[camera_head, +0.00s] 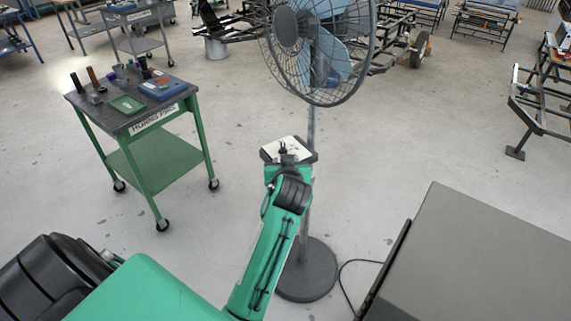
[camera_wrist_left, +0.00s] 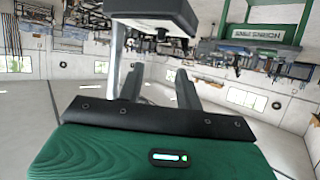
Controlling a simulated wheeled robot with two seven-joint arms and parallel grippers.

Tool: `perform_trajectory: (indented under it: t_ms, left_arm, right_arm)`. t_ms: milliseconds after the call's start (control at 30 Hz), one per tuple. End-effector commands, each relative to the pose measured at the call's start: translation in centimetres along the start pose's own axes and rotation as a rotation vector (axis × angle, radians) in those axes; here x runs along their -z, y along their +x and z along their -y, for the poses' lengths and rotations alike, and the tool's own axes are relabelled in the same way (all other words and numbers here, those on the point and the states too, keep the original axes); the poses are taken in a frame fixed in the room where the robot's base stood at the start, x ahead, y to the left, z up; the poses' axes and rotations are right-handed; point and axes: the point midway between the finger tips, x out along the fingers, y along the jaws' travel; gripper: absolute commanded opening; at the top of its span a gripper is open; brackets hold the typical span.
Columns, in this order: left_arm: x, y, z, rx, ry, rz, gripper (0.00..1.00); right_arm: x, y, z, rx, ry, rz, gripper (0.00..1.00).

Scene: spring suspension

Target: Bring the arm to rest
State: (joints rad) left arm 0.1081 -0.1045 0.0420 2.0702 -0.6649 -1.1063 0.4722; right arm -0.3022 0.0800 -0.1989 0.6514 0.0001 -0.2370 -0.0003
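My left arm is green with black joints and reaches up the middle of the head view. Its gripper (camera_head: 284,149) is at the far end, above the floor and in front of a fan. A pale plate with a dark rim shows around it. In the left wrist view, the two dark fingers of the left gripper (camera_wrist_left: 158,85) stand apart with a clear gap and nothing held between them. My right gripper is not in view.
A pedestal fan (camera_head: 318,40) stands right behind my left arm, its round base (camera_head: 307,270) beside the arm. A green trolley (camera_head: 150,160) with tools is at left. A dark grey box-like surface (camera_head: 480,265) is at lower right. Open floor (camera_head: 400,150) lies between.

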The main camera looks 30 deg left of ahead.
Motion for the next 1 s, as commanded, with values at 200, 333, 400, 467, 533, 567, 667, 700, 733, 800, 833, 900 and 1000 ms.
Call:
perform_trajectory:
  t_ms: [200,333,400,467,533,567,667,700,733,800,833,900,1000]
  left_arm:
    - [0.0,-0.1,0.0,0.0,0.001,0.0,0.35]
    - [0.0,-0.1,0.0,0.0,0.0,0.0,0.35]
    - [0.0,-0.1,0.0,0.0,0.0,0.0,0.35]
    - [0.0,-0.1,0.0,0.0,0.0,0.0,0.35]
    - [-0.2,0.0,-0.1,-0.001,0.004,0.002,0.35]
    - [-0.4,0.1,-0.2,-0.004,0.009,0.006,0.35]
    - [-2.8,1.2,-1.1,-0.029,0.055,0.036,0.35]
    - [-4.5,1.9,-1.8,-0.046,0.085,0.059,0.35]
    - [-6.1,2.5,-2.3,-0.062,0.113,0.077,0.35]
    - [-10.6,3.8,-3.6,-0.107,0.182,0.132,0.35]
    - [-12.8,4.2,-4.1,-0.129,0.214,0.158,0.35]
    - [-18.2,5.1,-4.9,-0.179,0.282,0.217,0.35]
    - [-25.9,5.6,-5.3,-0.245,0.366,0.303,0.35]
  right_arm:
    - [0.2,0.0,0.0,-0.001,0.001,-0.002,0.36]
    - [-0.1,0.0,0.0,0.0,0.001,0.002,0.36]
    - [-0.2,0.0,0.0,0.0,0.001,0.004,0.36]
    - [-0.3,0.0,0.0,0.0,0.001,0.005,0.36]
    - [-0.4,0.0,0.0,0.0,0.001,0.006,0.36]
    - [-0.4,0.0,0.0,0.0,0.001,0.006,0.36]
    - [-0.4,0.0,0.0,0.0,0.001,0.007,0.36]
    - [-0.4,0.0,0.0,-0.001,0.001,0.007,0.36]
    - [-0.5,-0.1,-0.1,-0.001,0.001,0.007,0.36]
    - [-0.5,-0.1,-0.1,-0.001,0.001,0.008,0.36]
    - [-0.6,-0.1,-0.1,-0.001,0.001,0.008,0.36]
    - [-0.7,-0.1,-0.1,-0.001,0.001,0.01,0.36]
    - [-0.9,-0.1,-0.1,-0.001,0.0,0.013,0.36]
